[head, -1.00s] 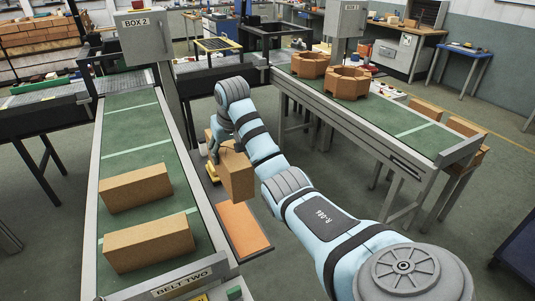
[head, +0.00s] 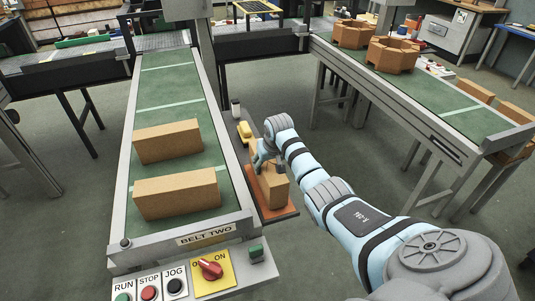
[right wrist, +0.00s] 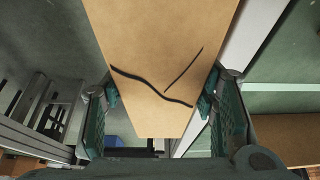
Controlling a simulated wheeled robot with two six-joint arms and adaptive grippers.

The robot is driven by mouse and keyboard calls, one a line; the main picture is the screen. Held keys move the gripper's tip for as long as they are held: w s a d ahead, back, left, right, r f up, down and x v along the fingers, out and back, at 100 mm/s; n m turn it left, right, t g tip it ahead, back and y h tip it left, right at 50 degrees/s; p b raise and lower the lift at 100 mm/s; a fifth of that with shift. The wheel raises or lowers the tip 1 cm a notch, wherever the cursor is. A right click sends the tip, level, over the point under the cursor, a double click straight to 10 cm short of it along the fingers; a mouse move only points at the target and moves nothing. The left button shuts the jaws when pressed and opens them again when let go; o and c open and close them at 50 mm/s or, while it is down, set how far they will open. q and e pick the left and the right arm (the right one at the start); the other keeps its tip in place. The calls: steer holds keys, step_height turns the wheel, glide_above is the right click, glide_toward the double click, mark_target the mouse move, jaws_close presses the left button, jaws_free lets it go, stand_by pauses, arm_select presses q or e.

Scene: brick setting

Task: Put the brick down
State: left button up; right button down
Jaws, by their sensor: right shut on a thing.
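The tan brick (head: 273,190) is in my right gripper (head: 268,160), beside the right edge of belt two. It is over an orange board (head: 284,214), and the head view does not settle whether it touches the board. In the right wrist view the brick (right wrist: 165,50) shows dark, crack-like lines on its face. The right gripper's fingers (right wrist: 160,112) are shut on its two sides. My left gripper is not in view.
Belt two (head: 168,88) carries two tan bricks (head: 168,141) (head: 176,193). Its control panel (head: 180,283) is at the front. A yellow object (head: 244,131) and a small cup (head: 236,109) are behind the board. Another belt (head: 425,95) with octagonal blocks (head: 393,51) is at right.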

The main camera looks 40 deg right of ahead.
steer(key=shift+w+f, duration=0.1)
steer(key=shift+f, duration=0.55)
steer(key=c, duration=0.6)
jaws_free()
steer(key=shift+c, duration=0.2)
steer(key=shift+a, duration=0.1)
steer(key=p+v, duration=0.3)
steer(key=v, duration=0.9)
